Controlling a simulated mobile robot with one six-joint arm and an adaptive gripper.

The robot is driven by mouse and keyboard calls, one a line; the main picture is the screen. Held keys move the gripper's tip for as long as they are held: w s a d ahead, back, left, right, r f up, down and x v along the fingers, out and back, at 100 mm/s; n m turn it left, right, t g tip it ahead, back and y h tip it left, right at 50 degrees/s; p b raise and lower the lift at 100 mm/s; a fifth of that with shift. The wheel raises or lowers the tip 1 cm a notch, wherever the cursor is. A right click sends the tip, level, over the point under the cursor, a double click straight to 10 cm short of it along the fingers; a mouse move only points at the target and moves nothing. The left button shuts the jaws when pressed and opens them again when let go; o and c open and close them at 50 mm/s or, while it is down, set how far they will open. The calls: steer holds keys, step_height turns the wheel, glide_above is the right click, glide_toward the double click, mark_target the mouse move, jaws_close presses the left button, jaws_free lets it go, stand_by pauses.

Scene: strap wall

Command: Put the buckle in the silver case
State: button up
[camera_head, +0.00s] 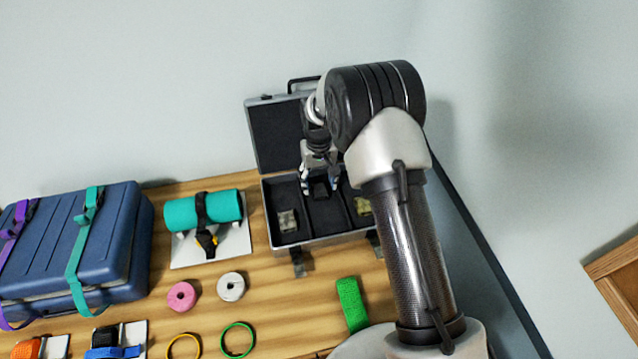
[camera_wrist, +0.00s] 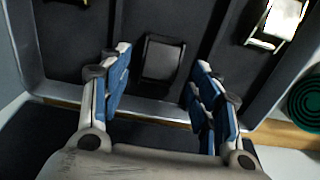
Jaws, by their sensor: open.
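The silver case (camera_head: 330,239) stands open at the back of the table, its lid leaning up toward the wall. A black buckle (camera_wrist: 162,60) lies in the middle compartment of the case, on the dark lining. It also shows in the head view (camera_head: 320,191), between my fingers. My gripper (camera_head: 320,184) is inside or just over the case, pointing down. In the wrist view its blue-padded fingers (camera_wrist: 160,76) are wide apart, one on each side of the buckle, with gaps to it. Whether the fingertips touch the case floor cannot be told.
A silver buckle (camera_head: 287,221) lies in the left compartment and an olive one (camera_head: 362,206) in the right. A teal roll (camera_head: 178,215) with a black strap, a blue suitcase (camera_head: 110,240), pink and white rolls and a green strap (camera_head: 352,304) are nearby.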

step_height(320, 180, up, 10)
steer(key=p, duration=0.1)
steer(key=shift+r+p, duration=0.2)
steer(key=shift+p, duration=0.2)
step_height(320, 180, up, 9)
glide_above(319, 187)
steer(key=s+d, duration=0.3)
steer(key=s+d+r+m+t, duration=0.15)
steer(key=s+d+r, duration=0.25)
steer(key=s+r, duration=0.6)
steer(key=s+d+r+t, duration=0.1)
steer(key=s+d, duration=0.1)
steer(key=s, duration=0.8)
steer(key=s+d+r+t, duration=0.2)
steer(key=s+d, duration=0.1)
steer(key=s, duration=0.8)
steer(key=shift+s+r+m, duration=0.2)
steer(key=shift+r+m, duration=0.1)
steer(key=shift+m, duration=0.05)
